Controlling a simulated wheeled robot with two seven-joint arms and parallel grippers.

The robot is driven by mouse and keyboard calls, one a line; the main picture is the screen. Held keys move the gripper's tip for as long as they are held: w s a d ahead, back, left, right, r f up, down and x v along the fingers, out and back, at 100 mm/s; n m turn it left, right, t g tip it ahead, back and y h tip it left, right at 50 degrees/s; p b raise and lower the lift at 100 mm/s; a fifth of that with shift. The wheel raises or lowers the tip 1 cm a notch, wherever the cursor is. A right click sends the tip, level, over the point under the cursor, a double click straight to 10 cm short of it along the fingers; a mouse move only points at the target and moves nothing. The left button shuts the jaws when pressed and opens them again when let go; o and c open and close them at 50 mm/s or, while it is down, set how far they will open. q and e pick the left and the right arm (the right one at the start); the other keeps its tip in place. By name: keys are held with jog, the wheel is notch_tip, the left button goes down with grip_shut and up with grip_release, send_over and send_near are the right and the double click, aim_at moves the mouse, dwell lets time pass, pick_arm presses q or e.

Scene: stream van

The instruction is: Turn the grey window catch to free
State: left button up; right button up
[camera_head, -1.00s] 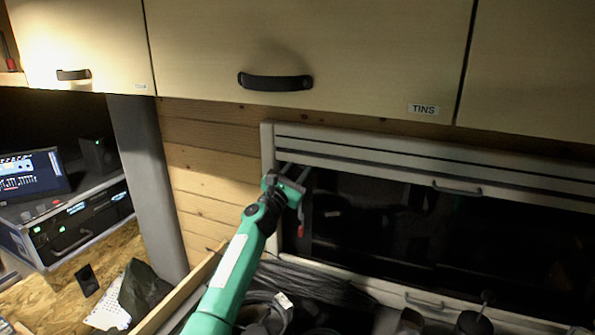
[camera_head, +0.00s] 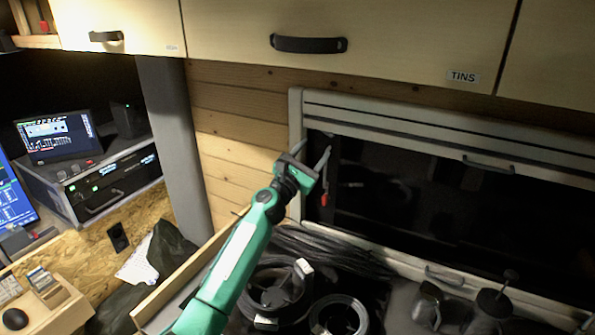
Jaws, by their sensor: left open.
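My left gripper (camera_head: 315,146) is open at the left side of the window (camera_head: 430,195), its two grey fingers pointing up and away from me. It is in front of the left edge of the pale window frame (camera_head: 296,107). A small hanging piece with a red tip (camera_head: 324,199) shows just below the fingers, against the dark pane. I cannot tell whether it belongs to the grey catch. The catch itself cannot be made out clearly and may be hidden behind the gripper. Contact cannot be judged. My right gripper is not in view.
Overhead cupboards, one labelled TINS (camera_head: 463,77), hang above the window. Coiled cables (camera_head: 340,314) and dark jars (camera_head: 490,307) lie below it. A grey post (camera_head: 172,140) and a rack unit (camera_head: 100,185) with a screen (camera_head: 56,136) stand left.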

pick_arm(q)
jog(key=v, duration=0.7)
jog(key=shift+s+f, duration=0.1)
jog(key=shift+s, duration=0.05)
